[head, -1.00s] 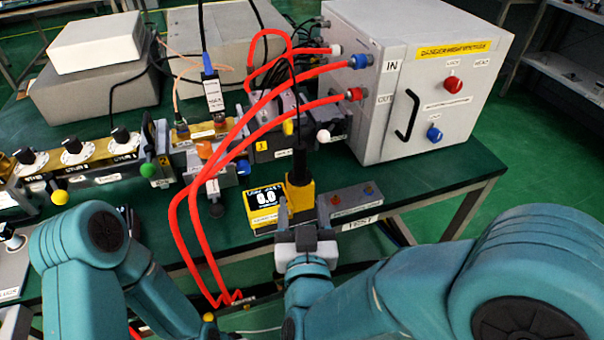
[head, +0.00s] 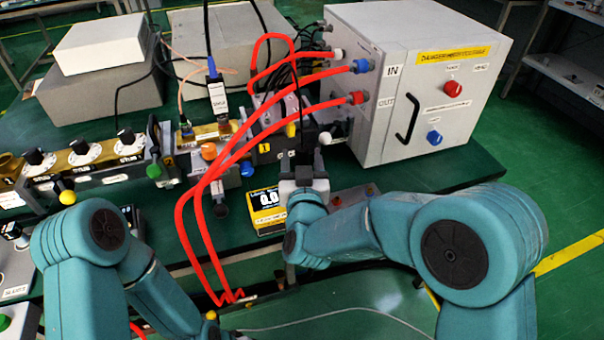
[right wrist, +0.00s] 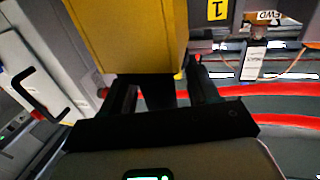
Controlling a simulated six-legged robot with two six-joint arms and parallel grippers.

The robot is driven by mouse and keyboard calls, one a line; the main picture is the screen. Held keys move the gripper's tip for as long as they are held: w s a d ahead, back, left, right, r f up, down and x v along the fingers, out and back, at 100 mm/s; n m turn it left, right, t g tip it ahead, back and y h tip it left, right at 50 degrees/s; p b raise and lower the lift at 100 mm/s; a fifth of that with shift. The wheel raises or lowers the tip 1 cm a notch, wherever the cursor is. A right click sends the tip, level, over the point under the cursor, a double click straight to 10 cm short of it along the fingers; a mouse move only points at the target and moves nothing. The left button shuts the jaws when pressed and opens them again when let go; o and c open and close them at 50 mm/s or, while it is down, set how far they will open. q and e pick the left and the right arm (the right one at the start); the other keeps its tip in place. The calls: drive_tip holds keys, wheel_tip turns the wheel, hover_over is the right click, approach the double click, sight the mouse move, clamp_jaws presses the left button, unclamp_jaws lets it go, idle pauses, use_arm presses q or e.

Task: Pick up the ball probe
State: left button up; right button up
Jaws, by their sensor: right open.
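A yellow block (right wrist: 130,40) with a black part below it fills the upper left of the right wrist view; I take it for the ball probe, but no ball on it shows. In the head view only its black upper part (head: 306,140) shows, upright behind my right gripper (head: 303,172), which hides the yellow body. In the right wrist view my right gripper (right wrist: 163,92) is open, its two dark fingers apart on either side of the black part. I cannot tell whether they touch it. My left arm shows at the lower left of the head view; its gripper is out of view.
A yellow meter (head: 266,209) reading 0.0 stands just left of my right gripper. Red hoses (head: 192,232) loop from the grey generator box (head: 440,80) down past the table edge. A waveguide row with knobs (head: 85,155) lies at left.

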drive_tip(key=c, duration=1.1)
